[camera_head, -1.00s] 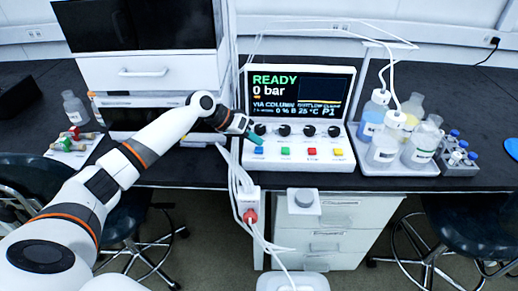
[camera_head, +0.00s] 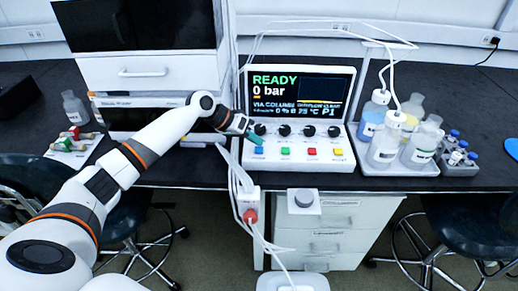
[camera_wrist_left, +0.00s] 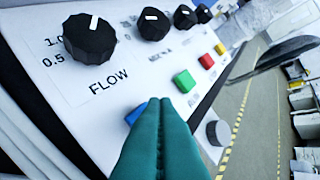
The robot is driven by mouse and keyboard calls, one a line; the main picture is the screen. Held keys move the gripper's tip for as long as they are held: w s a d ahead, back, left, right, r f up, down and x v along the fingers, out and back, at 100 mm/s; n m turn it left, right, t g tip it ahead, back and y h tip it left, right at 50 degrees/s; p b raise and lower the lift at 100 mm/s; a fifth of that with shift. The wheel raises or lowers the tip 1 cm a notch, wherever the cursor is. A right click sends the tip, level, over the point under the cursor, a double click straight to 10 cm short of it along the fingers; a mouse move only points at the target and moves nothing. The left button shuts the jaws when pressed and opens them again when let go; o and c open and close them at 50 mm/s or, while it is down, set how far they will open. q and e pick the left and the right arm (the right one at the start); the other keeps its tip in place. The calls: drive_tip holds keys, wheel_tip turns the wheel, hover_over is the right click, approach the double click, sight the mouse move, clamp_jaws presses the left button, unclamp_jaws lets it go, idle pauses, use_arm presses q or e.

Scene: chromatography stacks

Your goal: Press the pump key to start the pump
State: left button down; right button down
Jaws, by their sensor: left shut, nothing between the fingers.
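The control panel (camera_head: 300,160) has a row of coloured keys: a blue key (camera_head: 258,150), a green key (camera_head: 285,151), a red key (camera_head: 312,152) and a yellow key (camera_head: 338,152). I cannot read which is the pump key. Its screen (camera_head: 290,90) reads READY and 0 bar. My left gripper (camera_head: 256,138) is shut and empty, its teal fingertips just above the blue key. In the left wrist view, the shut fingertips (camera_wrist_left: 162,110) partly cover the blue key (camera_wrist_left: 134,114); contact cannot be told. The green key (camera_wrist_left: 184,81) is clear of them. My right gripper is not in view.
Black knobs (camera_head: 284,130) line the panel above the keys. Bottles with tubing (camera_head: 384,148) and a vial rack (camera_head: 458,160) stand to the right. White cables hang over the bench edge by a red knob (camera_head: 250,215). A grey round button (camera_head: 304,199) sits below the panel.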

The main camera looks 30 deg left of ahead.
sight(254, 152)
use_arm(q)
drive_tip(key=shift+f, duration=0.15)
idle(0.3)
drive_tip(key=shift+f, duration=0.3)
drive_tip(key=shift+f, duration=0.5)
idle(0.8)
drive_tip(key=shift+r+p, duration=0.9)
drive_tip(key=shift+r, duration=0.05)
wheel_tip(254, 152, up, 5)
drive_tip(key=p, duration=0.4)
drive_tip(key=shift+p, duration=0.35)
